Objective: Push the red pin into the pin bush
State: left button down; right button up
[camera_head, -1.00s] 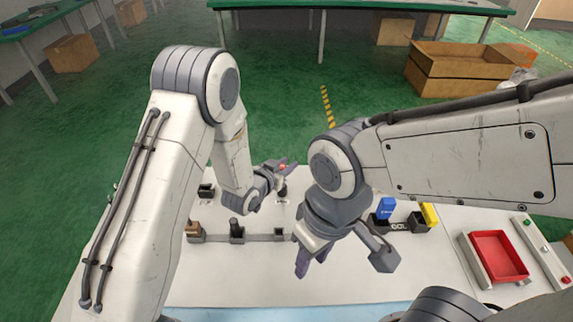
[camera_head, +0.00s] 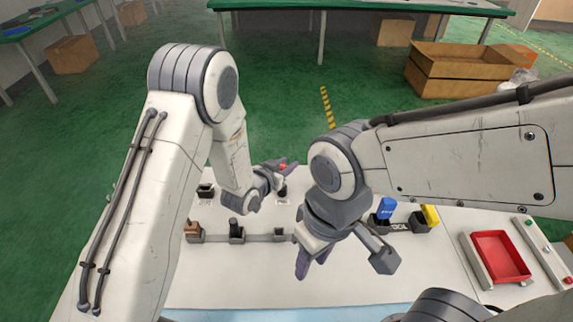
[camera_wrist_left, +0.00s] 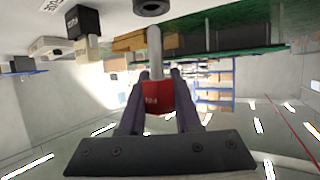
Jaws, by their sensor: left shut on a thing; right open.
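The red pin (camera_head: 283,167) is held in my left gripper (camera_head: 280,165) at the back of the white table in the head view. In the left wrist view my left gripper (camera_wrist_left: 158,98) is shut on the red head (camera_wrist_left: 157,97), and the grey shaft (camera_wrist_left: 154,50) sticks out towards a dark round bush (camera_wrist_left: 152,6). The shaft's end appears apart from the bush. In the head view the dark pin bush (camera_head: 281,193) stands just below the gripper. My right gripper (camera_head: 311,259) is open and empty, pointing down above the table's front middle.
A blue block (camera_head: 387,207) and a yellow block (camera_head: 430,214) stand at right. A red tray (camera_head: 497,256) lies further right. The front of the table is mostly clear.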

dwell(0.5)
pick_arm(q)
jog(key=shift+f+b, duration=0.15)
jog(key=shift+b, duration=0.15)
jog(key=shift+f+b, duration=0.35)
jog(key=shift+f+b, duration=1.55)
jog(key=shift+f, duration=0.1)
jog(key=c, duration=0.5)
grip_release()
jog(key=shift+c, duration=0.2)
jog(key=shift+r, duration=0.1)
notch_tip(320, 180, up, 5)
jog(key=shift+f, duration=0.2)
jog(key=s+d+r+b, duration=0.1)
jog(key=s+d+r, duration=0.5)
jog(key=d, duration=0.4)
jog(key=shift+r, duration=0.15)
